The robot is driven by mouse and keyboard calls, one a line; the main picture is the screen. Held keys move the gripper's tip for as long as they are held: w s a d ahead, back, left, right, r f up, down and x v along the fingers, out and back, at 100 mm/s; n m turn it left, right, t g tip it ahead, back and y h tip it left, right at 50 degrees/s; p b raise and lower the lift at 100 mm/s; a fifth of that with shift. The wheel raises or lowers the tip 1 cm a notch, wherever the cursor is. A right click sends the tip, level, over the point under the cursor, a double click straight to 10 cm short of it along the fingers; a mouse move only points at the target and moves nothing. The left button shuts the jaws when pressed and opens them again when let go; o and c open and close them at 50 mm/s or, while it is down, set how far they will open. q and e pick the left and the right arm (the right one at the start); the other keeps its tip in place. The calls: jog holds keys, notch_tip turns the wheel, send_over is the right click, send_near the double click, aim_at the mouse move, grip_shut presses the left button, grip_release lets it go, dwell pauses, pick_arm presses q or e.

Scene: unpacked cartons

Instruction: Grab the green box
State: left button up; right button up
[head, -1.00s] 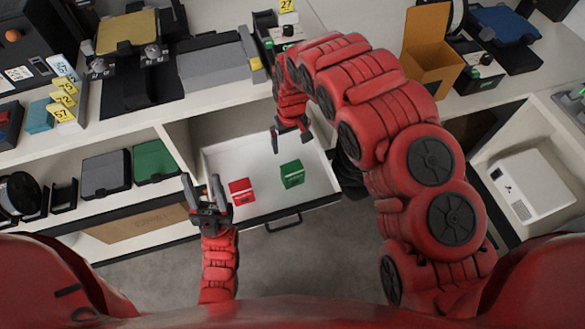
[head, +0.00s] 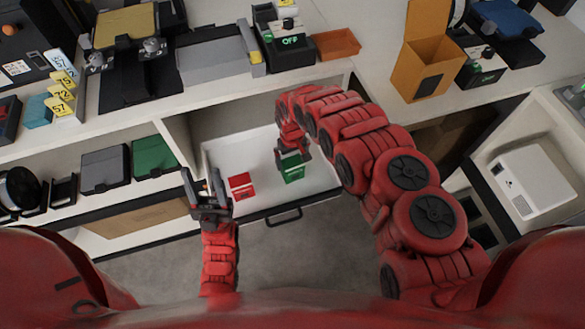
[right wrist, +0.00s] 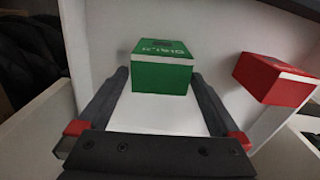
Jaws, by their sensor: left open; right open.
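The green box (head: 291,173) sits in an open white drawer (head: 262,193). It also shows in the right wrist view (right wrist: 163,68), ahead of and between the fingers. My right gripper (head: 293,158) is over the green box in the head view and hides part of it. In the right wrist view my right gripper (right wrist: 160,95) is open, with nothing held, its fingertips near the box's two sides; I cannot tell whether they touch it. My left gripper (head: 205,172) is open and empty near the drawer's left edge.
A red box (head: 241,186) lies in the drawer to the left of the green box, and it shows at the right of the right wrist view (right wrist: 274,79). The drawer handle (head: 284,215) is at the front. An orange tray (head: 336,44) and an open orange carton (head: 420,70) stand on the counter.

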jog(key=shift+s+f, duration=0.15)
jog(key=shift+f, duration=2.4)
jog(key=c, duration=1.2)
jog(key=shift+o, duration=0.2)
jog(key=shift+r, duration=0.15)
